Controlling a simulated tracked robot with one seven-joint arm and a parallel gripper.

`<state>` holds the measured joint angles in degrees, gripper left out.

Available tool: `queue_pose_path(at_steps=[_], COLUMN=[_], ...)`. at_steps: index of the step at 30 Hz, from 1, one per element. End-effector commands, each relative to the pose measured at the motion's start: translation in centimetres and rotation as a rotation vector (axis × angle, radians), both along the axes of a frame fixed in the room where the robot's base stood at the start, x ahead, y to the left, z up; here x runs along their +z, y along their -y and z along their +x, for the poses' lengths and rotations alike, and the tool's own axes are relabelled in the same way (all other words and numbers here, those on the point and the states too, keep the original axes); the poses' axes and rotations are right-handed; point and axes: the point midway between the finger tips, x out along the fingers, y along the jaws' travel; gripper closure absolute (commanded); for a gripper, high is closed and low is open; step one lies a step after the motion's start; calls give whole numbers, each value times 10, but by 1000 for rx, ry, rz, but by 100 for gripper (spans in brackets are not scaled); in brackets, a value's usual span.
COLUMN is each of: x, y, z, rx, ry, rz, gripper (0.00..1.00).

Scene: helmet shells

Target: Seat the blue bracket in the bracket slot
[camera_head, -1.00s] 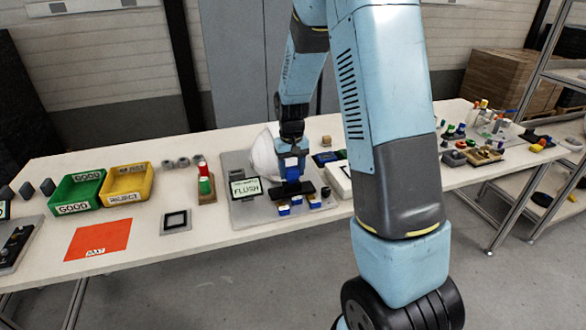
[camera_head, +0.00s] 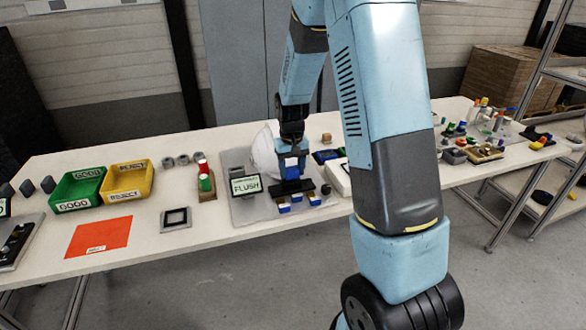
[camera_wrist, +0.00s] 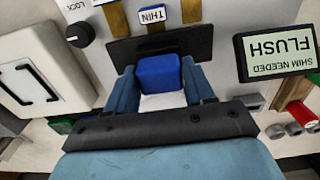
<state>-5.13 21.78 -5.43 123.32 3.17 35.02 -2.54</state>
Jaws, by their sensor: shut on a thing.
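My gripper (camera_head: 291,165) points down over the grey fixture plate (camera_head: 240,207), beside the white helmet shell (camera_head: 264,152). In the wrist view its two fingers (camera_wrist: 160,88) are shut on the blue bracket (camera_wrist: 158,72), one on each side. A white surface shows just below the bracket there. A dark bar (camera_wrist: 175,43) lies just beyond the bracket; it also shows below my gripper in the head view (camera_head: 295,187). The bracket slot cannot be made out, and I cannot tell whether the bracket touches anything beneath it.
A display (camera_head: 245,186) reads FLUSH; the wrist view (camera_wrist: 275,52) adds SHIM NEEDED. Small blue-and-white pieces (camera_head: 284,207) sit in front of the bar. A white box (camera_wrist: 40,75) with a handle stands close by. Green (camera_head: 78,188) and yellow (camera_head: 127,181) bins stand left.

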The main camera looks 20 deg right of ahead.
Motion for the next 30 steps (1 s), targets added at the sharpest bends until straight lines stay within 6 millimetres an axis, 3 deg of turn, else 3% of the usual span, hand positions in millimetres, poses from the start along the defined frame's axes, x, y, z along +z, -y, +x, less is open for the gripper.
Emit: queue_pose_path(at_steps=[30], x=[-10], y=[1], z=[0], rx=[-1], ry=[0], rz=[0], gripper=[69])
